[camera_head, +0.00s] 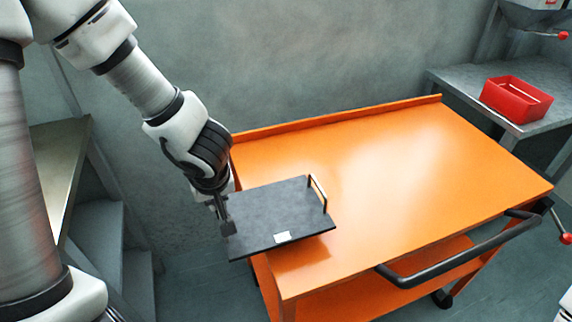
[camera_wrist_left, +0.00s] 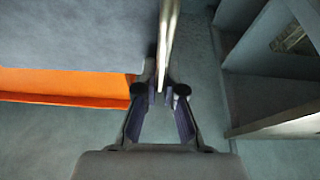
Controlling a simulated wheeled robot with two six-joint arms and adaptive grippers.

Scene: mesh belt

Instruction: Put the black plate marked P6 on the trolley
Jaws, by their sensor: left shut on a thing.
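The black plate (camera_head: 275,212) is a flat dark slab with a small white label (camera_head: 283,237) near its front edge; I cannot read the marking. A handle (camera_head: 318,190) stands up at its right end. My left gripper (camera_head: 224,213) is shut on the handle at its left end, which shows as a bar between the fingers (camera_wrist_left: 165,92) in the left wrist view. The plate overlaps the left end of the orange trolley (camera_head: 400,160), with its left part sticking out past the edge. I cannot tell whether it touches the top. My right gripper is not in view.
The rest of the trolley top is empty. It has a raised rim at the back and a black push handle (camera_head: 450,255) at the front right. A red bin (camera_head: 515,100) stands on a grey table at the right. A metal bench (camera_head: 58,160) is at the left.

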